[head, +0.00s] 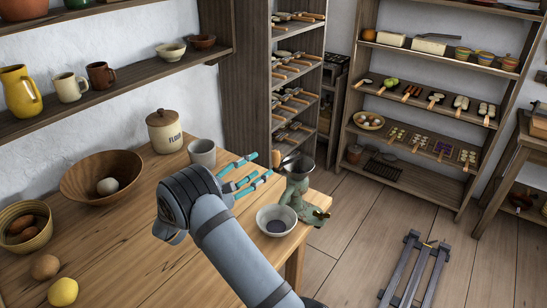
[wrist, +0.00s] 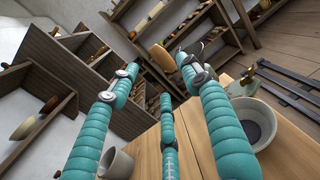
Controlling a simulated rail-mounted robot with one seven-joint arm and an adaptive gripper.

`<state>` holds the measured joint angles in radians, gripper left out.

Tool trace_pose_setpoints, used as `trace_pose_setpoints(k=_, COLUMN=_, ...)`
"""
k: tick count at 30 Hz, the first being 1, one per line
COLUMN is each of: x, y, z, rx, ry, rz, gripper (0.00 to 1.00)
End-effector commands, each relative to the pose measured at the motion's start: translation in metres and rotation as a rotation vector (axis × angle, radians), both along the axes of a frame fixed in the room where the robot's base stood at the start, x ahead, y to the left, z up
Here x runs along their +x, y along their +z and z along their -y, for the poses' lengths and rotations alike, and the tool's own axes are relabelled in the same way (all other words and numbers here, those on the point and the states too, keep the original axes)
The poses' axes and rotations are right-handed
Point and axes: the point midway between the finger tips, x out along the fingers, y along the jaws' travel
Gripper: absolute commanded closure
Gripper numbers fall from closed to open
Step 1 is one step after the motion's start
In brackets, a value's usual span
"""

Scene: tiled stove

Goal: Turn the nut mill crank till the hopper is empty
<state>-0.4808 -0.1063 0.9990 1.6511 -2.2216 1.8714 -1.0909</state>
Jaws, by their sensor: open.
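The grey-green nut mill (head: 298,187) stands at the right corner of the wooden table, with a flared hopper (head: 299,165) on top. What the hopper holds cannot be made out. A small brown knob (head: 321,213), apparently the crank's grip, shows low at the mill's right side. A pale bowl with a dark inside (head: 277,220) stands just left of the mill; it also shows in the wrist view (wrist: 254,122). My gripper (head: 258,169) is open and empty, left of the hopper and above the table. In the wrist view, its three teal fingers (wrist: 160,80) are spread apart.
A grey mug (head: 202,153), a flour jar (head: 164,131) and a wooden bowl (head: 101,178) stand left of my gripper. A trestle-like frame (head: 414,270) stands on the floor. Tall shelves stand behind.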

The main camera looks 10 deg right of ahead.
Motion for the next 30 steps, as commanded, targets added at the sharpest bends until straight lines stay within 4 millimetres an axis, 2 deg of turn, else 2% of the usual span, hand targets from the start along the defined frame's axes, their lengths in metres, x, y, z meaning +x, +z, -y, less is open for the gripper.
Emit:
trace_pose_setpoints(k=1, x=0.005, y=0.002, z=0.010, rx=0.000, ry=-0.006, rz=0.000, gripper=0.53)
trace_pose_setpoints(k=6, x=0.025, y=0.002, z=0.036, rx=0.002, ry=-0.005, rz=0.001, gripper=0.53)
trace_pose_setpoints(k=13, x=0.044, y=0.001, z=0.060, rx=0.003, ry=-0.003, rz=0.002, gripper=0.53)
trace_pose_setpoints(k=25, x=0.050, y=0.000, z=0.067, rx=0.003, ry=-0.001, rz=0.003, gripper=0.53)
trace_pose_setpoints(k=30, x=0.050, y=0.000, z=0.067, rx=0.003, ry=-0.001, rz=0.003, gripper=0.62)
